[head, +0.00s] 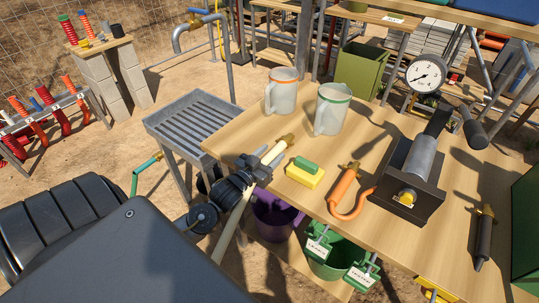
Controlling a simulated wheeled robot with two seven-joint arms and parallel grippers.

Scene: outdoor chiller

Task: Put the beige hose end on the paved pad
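The beige hose end (274,153) has a brass tip and points up and to the right, over the left edge of the wooden table. My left gripper (257,168) is around the hose just behind this end and looks shut on it. The fingers partly hide the hose there. The rest of the beige hose (231,230) hangs down from the gripper toward the lower left. My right gripper is not in view. I cannot make out a paved pad in this view.
The wooden table (232,135) carries two jugs (283,92) (331,108), a yellow-green sponge (305,172), an orange hose end (344,184), a black hose end (483,238) and a gauge pump (415,170). A grey slatted stand (195,125) is left. Purple (277,218) and green buckets (335,262) are below.

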